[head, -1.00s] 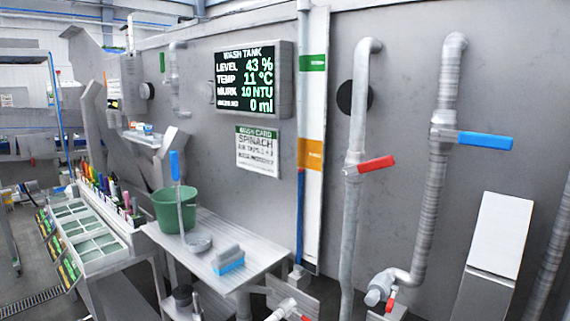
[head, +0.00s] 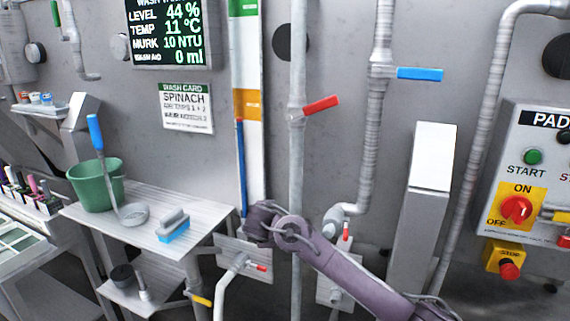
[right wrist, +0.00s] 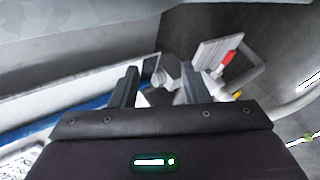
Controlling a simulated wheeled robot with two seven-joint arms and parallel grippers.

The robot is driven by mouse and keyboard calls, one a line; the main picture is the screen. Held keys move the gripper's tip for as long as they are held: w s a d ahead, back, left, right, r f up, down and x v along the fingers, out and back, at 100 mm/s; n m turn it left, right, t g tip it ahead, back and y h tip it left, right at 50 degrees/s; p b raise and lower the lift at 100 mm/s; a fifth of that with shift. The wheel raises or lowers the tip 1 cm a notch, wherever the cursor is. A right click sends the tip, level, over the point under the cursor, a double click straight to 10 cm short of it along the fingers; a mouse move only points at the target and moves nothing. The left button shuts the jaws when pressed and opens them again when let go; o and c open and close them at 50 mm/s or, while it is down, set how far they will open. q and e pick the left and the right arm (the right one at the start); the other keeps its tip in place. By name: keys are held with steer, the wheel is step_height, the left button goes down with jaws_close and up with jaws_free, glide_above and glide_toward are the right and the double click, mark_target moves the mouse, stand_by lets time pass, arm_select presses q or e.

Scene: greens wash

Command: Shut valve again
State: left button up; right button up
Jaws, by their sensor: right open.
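Several valve levers show. A red lever (head: 320,105) sticks out to the right from a vertical grey pipe. A blue lever (head: 420,74) points right on the pipe beside it. A small red-handled tap (head: 258,267) sits low on a plate, and another small red handle (head: 346,232) stands up on a low fitting. My right arm reaches in from the lower right, its wrist end just above the low tap; its fingertips are hidden in the head view. In the right wrist view my right gripper (right wrist: 158,88) is open and empty, with a red handle (right wrist: 231,57) beyond it on the right. My left gripper is out of view.
The tank display (head: 165,32) reads level 44 %. A control box (head: 537,180) with a red knob is at right. A vertical gauge (head: 247,105) stands behind my wrist.

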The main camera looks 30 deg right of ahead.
mark_target(322, 106)
steer(key=s+d+r+t+h, duration=0.1)
steer(key=s+r+h, duration=0.25)
steer(key=r, duration=0.75)
steer(key=s+d+r+t+h, duration=0.15)
steer(key=s+r, duration=0.35)
steer(key=r, duration=0.6)
steer(key=s+d+r+h, duration=0.1)
steer(key=s+r+h, duration=0.35)
steer(key=r, duration=0.65)
steer(key=shift+y, duration=0.45)
steer(key=p+x, duration=0.1)
steer(key=x, duration=0.4)
steer(key=shift+d+r, duration=0.15)
steer(key=shift+d, duration=0.3)
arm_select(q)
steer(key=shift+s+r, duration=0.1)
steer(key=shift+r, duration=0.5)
arm_select(e)
steer(key=shift+w+d+f, duration=0.2)
steer(key=shift+w+d, duration=0.25)
steer(key=shift+w, duration=0.15)
jaws_close()
